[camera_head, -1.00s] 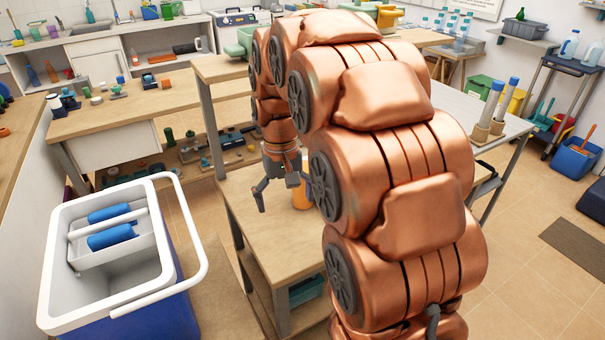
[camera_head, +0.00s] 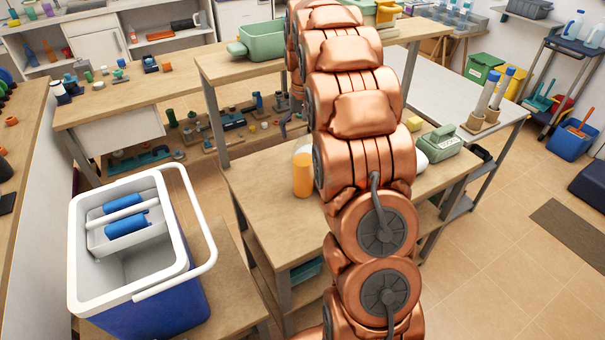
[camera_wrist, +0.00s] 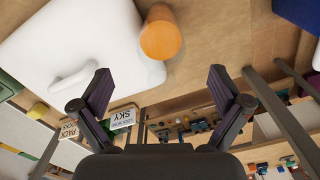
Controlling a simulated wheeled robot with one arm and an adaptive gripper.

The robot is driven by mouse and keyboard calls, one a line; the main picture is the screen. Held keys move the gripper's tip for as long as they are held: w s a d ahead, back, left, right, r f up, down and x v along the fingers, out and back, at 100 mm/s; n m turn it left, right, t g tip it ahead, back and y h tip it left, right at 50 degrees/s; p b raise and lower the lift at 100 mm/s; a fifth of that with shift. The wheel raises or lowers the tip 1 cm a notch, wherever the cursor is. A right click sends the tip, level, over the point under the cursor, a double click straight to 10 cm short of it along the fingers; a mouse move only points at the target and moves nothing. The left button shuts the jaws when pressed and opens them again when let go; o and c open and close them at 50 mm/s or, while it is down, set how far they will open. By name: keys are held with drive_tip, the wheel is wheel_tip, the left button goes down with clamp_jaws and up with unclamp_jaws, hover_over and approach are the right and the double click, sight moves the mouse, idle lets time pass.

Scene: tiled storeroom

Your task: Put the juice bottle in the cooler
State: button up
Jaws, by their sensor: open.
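The juice bottle, an orange cylinder (camera_head: 303,172), stands upright on the wooden table left of my arm; its top looks paler. In the wrist view the orange cylinder (camera_wrist: 160,40) lies beyond and between my fingertips, apart from them. My gripper (camera_wrist: 160,76) is open and empty, its two dark fingers spread wide. In the head view my arm hides most of the gripper; only a bit of dark finger shows behind the bottle. The cooler (camera_head: 78,262) is blue with a white rim, open at the lower left. Its white inner tray holds blue rolls.
A large white object (camera_wrist: 85,45) sits close beside the bottle in the wrist view. A green device (camera_head: 440,145) is on the table (camera_head: 262,205), right of my arm. A green bin (camera_head: 262,40) stands on the raised shelf behind. The table's left part is bare.

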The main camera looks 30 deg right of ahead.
sight(303, 147)
drive_tip(key=shift+w+d+f+p, duration=0.15)
drive_tip(key=shift+f+p, duration=0.45)
drive_tip(key=shift+f, duration=0.9)
drive_tip(key=shift+w+a+f+p, duration=0.1)
drive_tip(key=shift+f+p, duration=0.5)
drive_tip(key=shift+f, duration=0.85)
clamp_jaws()
